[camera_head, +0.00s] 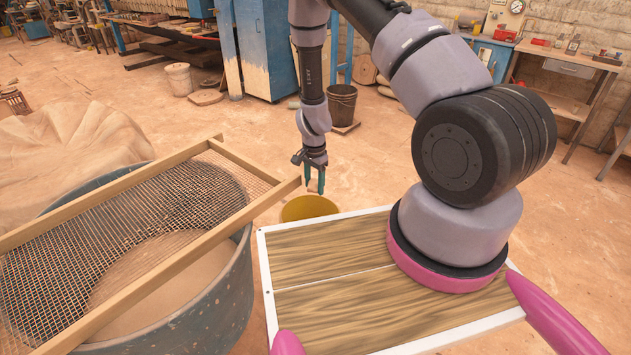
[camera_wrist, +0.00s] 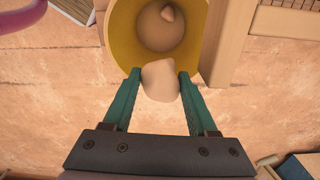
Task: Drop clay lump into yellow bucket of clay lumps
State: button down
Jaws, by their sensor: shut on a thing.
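The held lump overlaps the rim of the yellow bucket (camera_wrist: 129,57) in that view. In the head view the held lump is too small or hidden to make out, and the bucket's lower part is hidden by the wooden-topped platform.
A large grey tub (camera_head: 222,300) with a wood-framed sieve (camera_head: 140,215) across it stands left of the bucket. A dark bucket (camera_head: 342,103) stands farther back. A bench (camera_head: 570,70) is at the back right. Open floor lies between.

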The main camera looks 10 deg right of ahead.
aim_at(314, 182)
jog(key=shift+a+f, duration=0.15)
jog(key=shift+f, duration=2.3)
jog(key=shift+c, duration=0.6)
grip_release()
notch_tip(314, 182, up, 11)
jog(key=shift+f, duration=0.1)
